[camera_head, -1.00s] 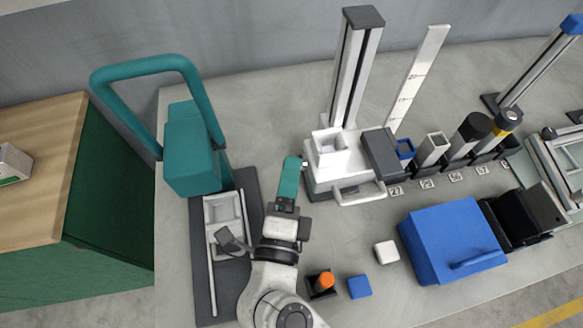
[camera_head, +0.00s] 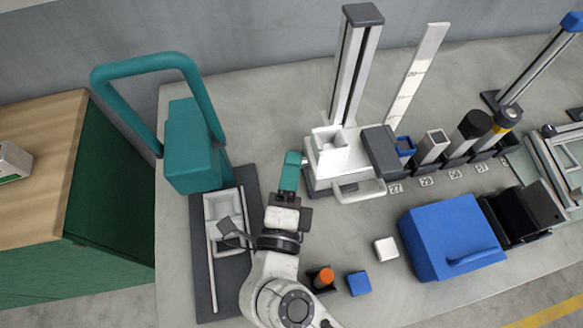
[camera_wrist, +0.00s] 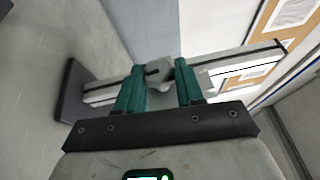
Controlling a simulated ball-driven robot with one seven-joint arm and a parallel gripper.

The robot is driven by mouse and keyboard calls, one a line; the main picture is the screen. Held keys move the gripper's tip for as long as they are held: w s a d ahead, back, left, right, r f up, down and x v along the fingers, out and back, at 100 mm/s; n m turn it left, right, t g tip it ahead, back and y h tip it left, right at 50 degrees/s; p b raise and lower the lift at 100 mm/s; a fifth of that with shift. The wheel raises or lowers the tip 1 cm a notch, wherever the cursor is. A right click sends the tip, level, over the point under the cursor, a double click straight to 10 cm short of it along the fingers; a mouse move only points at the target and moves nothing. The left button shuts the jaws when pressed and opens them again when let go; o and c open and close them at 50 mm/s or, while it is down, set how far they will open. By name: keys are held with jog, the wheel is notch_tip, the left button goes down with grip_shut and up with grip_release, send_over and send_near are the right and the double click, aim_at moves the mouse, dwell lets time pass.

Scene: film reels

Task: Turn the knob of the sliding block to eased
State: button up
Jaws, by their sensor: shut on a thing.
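The sliding block (camera_head: 352,150) is a white block on the upright grey post (camera_head: 350,75) at the back of the bench. My gripper (camera_head: 293,158) has teal fingers and is at the block's left side. In the wrist view, my gripper (camera_wrist: 159,80) is shut on a small grey knob (camera_wrist: 159,69) with a dark mark on its face. The knob sits between the two fingertips, in front of the post. In the head view the fingers hide most of the knob. I cannot read which setting the mark points to.
A white ruler (camera_head: 418,75) stands right of the post. A teal handled machine (camera_head: 190,150) is on the left. A blue box (camera_head: 450,238), a white cube (camera_head: 386,249), a blue cube (camera_head: 359,284) and an orange-topped piece (camera_head: 324,277) stand in front.

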jog(key=shift+f+b, duration=0.3)
jog(key=shift+b, duration=0.15)
jog(key=shift+t+b, duration=0.3)
jog(key=shift+b, duration=0.05)
jog(key=shift+r+m, duration=0.1)
jog(key=shift+m, duration=0.2)
jog(key=o, duration=1)
jog(key=shift+r, duration=0.1)
jog(key=s, duration=0.3)
jog(key=s+a+f+b, duration=0.1)
jog(key=s, duration=0.3)
jog(key=s+f+b, duration=0.1)
jog(key=s, duration=0.2)
jog(key=shift+s+a, duration=0.15)
jog(key=shift+s, duration=0.1)
